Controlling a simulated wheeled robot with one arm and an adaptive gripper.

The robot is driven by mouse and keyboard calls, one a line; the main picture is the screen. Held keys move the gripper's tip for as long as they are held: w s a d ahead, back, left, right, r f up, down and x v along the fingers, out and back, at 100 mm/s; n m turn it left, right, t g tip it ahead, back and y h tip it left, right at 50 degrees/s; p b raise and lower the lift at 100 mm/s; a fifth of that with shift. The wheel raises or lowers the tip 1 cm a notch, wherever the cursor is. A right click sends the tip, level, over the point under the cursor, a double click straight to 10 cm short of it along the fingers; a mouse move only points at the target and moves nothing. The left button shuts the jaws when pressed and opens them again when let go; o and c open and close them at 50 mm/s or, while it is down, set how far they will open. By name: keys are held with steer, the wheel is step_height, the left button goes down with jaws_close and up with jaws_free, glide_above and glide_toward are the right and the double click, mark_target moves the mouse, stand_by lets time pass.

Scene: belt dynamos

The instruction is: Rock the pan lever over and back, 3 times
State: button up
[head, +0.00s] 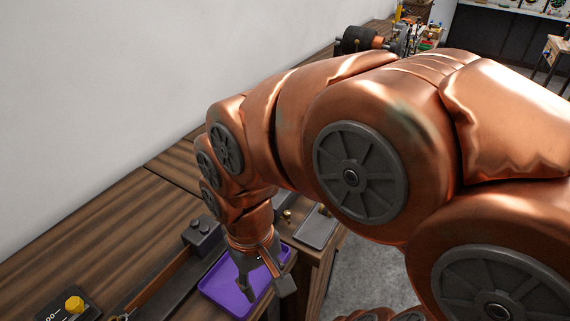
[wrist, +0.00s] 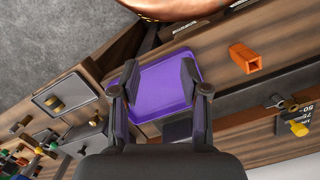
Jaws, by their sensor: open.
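I cannot single out the pan lever for certain in either view. My gripper (head: 266,284) points down over a purple tray (head: 215,285) on the wooden bench. In the wrist view my gripper (wrist: 158,76) is open, with its two fingers apart and only the purple tray (wrist: 160,103) seen between them. A shallow grey pan (head: 317,230) lies to the right of the purple tray, with a small brass piece (head: 287,215) near its left side. In the wrist view the grey pan (wrist: 75,88) is left of the fingers, with a brass piece (wrist: 54,103) at it.
A dark box with knobs (head: 203,237) stands left of my gripper. A yellow-knobbed box (head: 72,305) is at the lower left. An orange block (wrist: 245,58) lies right of the purple tray in the wrist view. A dark roller machine (head: 362,39) stands at the far bench end.

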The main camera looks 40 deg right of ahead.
steer(key=w+d+r+m+t, duration=0.2)
steer(key=w+d+m+t, duration=0.1)
steer(key=w+d+m, duration=1.65)
steer(key=s+d+f+m+h+p, duration=0.1)
steer(key=d+m, duration=0.4)
steer(key=d, duration=0.8)
steer(key=shift+w+d+f+p, duration=0.15)
steer(key=shift+f+p, duration=0.5)
steer(key=shift+f, duration=1.1)
steer(key=shift+w+d+f+p, duration=0.15)
steer(key=shift+f+p, duration=0.5)
steer(key=shift+f, duration=1.05)
steer(key=shift+a, duration=0.1)
jaws_close()
